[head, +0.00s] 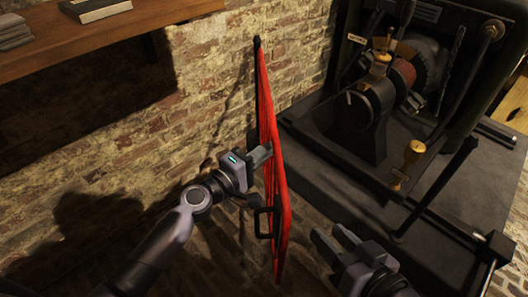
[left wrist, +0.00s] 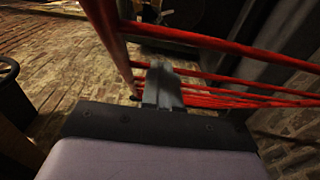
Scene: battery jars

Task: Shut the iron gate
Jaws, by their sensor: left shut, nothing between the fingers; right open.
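The iron gate (head: 280,205) is a narrow red barred panel, seen almost edge-on in the head view. It stands out from the brick wall, with a dark post (head: 257,58) at its far end and a black handle (head: 262,222) low on its near part. My left gripper (head: 262,155) is shut and empty at the gate's left face; contact is hard to tell. In the left wrist view the closed fingers (left wrist: 162,88) are close against the red bars (left wrist: 215,40). My right gripper (head: 332,245) is open and empty, right of the gate's near end.
A dark machine (head: 375,105) with a brass-topped part stands on a grey plinth (head: 330,165) right of the gate, with a dark rail (head: 440,185) in front. A wooden shelf (head: 130,35) juts from the brick wall at upper left.

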